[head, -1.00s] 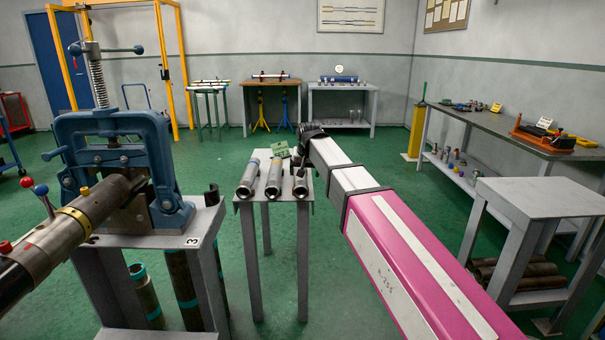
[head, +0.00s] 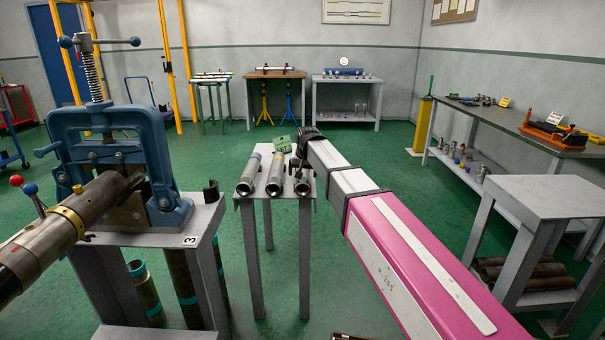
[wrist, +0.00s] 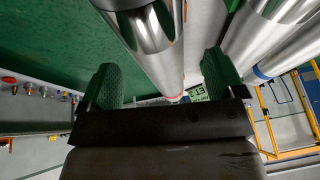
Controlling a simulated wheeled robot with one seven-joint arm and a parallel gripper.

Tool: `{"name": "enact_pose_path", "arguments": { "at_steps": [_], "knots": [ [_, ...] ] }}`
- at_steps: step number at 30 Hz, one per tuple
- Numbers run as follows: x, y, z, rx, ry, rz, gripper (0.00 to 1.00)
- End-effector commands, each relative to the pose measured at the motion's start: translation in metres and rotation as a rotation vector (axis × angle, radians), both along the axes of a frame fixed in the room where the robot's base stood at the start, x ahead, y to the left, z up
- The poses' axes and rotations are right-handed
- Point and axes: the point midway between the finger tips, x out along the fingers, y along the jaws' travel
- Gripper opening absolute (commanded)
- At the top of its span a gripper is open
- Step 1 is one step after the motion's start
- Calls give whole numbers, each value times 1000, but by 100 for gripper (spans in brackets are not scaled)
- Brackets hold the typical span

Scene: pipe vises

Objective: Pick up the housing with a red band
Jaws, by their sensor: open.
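Three silvery tube-shaped housings lie side by side on a small grey table (head: 258,196) in the head view. The rightmost housing (head: 304,186) is partly hidden by my gripper (head: 298,163). In the wrist view this housing (wrist: 155,45) has a thin reddish band near its far end. It lies between the two green fingers of my open gripper (wrist: 163,82), with gaps on both sides. The left housing (head: 248,174) has a blue band, seen in the wrist view. The middle housing (head: 275,176) shows a yellowish mark.
A green card (head: 283,144) stands at the table's back edge. A blue pipe vise (head: 115,150) holding a large pipe (head: 72,218) stands close on the left. A grey stand (head: 540,198) is at the right. Green floor is open beyond the table.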

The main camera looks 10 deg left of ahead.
Motion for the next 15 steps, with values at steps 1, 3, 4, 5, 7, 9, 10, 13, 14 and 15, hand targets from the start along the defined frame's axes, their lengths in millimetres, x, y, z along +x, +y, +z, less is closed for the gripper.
{"name": "enact_pose_path", "arguments": {
  "at_steps": [1, 3, 4, 5, 7, 9, 10, 13, 14, 15],
  "knots": [
    [5, 1, -8, 0, 1, 0, 88],
    [10, 2, -16, 0, 2, 0, 88],
    [11, 3, -20, 0, 2, 0, 88],
    [13, 4, -24, 0, 2, 0, 88],
    [15, 5, -31, 0, 1, 0, 88],
    [16, 5, -33, 0, 0, 0, 88],
    [15, 5, -34, 0, 0, 0, 88],
    [15, 5, -33, 0, 0, 0, 88],
    [15, 5, -33, 0, 0, 0, 88],
    [15, 5, -33, 0, 0, 0, 82]
  ]
}}
